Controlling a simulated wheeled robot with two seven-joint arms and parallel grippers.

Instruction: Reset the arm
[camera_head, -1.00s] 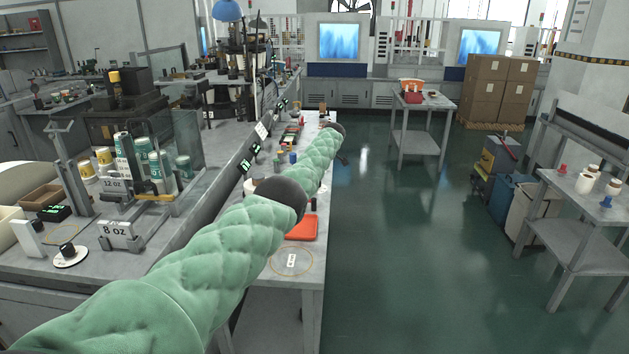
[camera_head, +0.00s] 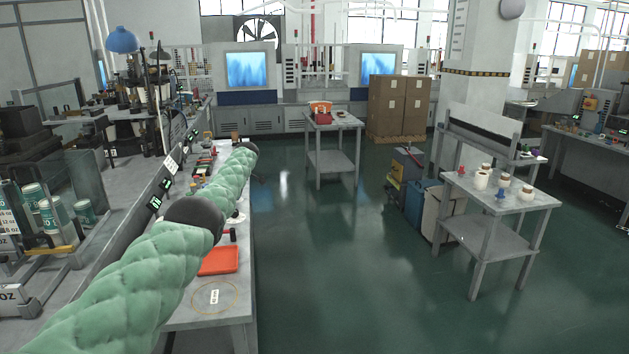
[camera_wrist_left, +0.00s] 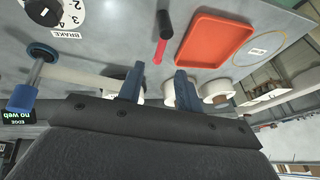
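My left arm (camera_head: 150,265), in a green quilted sleeve, reaches forward over the left bench in the head view. Its gripper is mostly hidden behind the sleeve there. In the left wrist view my left gripper (camera_wrist_left: 158,84) shows two blue fingers spread apart, with nothing held between them. Beyond the fingers lie a red-and-black handled tool (camera_wrist_left: 164,36) and an orange tray (camera_wrist_left: 216,40) on the grey bench top. White rolls (camera_wrist_left: 170,95) show partly behind the fingers. My right arm and gripper are in neither view.
The orange tray (camera_head: 219,260) sits near the bench's front edge, by a ring mark (camera_head: 214,297). Another table (camera_head: 333,121) and cardboard boxes (camera_head: 399,105) are further back. The green floor (camera_head: 340,270) between is clear.

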